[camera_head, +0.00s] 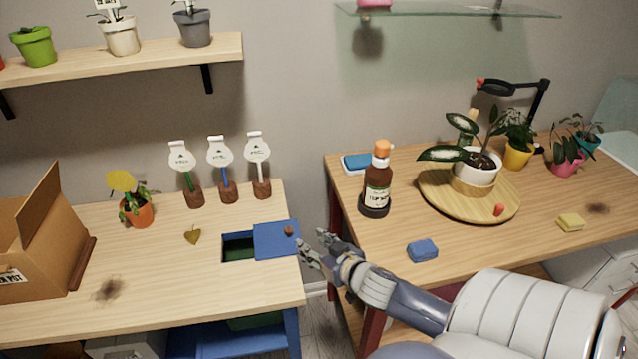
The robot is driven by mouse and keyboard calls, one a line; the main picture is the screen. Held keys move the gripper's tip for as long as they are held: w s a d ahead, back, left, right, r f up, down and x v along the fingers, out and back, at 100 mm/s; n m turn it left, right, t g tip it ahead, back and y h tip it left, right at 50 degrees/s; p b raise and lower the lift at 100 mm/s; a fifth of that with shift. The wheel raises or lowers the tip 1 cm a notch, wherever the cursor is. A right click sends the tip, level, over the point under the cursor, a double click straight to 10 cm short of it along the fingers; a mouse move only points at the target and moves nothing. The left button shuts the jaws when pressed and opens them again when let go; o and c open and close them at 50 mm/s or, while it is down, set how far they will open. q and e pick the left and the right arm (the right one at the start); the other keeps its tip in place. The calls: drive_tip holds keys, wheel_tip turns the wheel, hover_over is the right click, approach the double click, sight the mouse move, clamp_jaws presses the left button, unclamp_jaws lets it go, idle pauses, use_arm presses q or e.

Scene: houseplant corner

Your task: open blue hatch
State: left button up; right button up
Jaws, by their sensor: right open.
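The blue hatch (272,242) is a flat blue panel with a small brown knob (289,231), at the right end of the left table. A rectangular opening (238,252) with something green inside shows at the panel's left side, so the hatch stands at least partly open. My right gripper (312,243) is open and empty, just right of the hatch and knob, over the gap between the two tables. I see no contact between it and the panel. My left gripper is not in view.
The left table (180,285) also holds a cardboard box (40,250), an orange-potted plant (138,212), a leaf and three labelled stands. The right table (470,245) holds a brown bottle (377,185), a blue sponge (423,250) and a plant on a round wooden board (436,193).

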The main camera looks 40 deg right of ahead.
drive_tip(key=shift+v, duration=1)
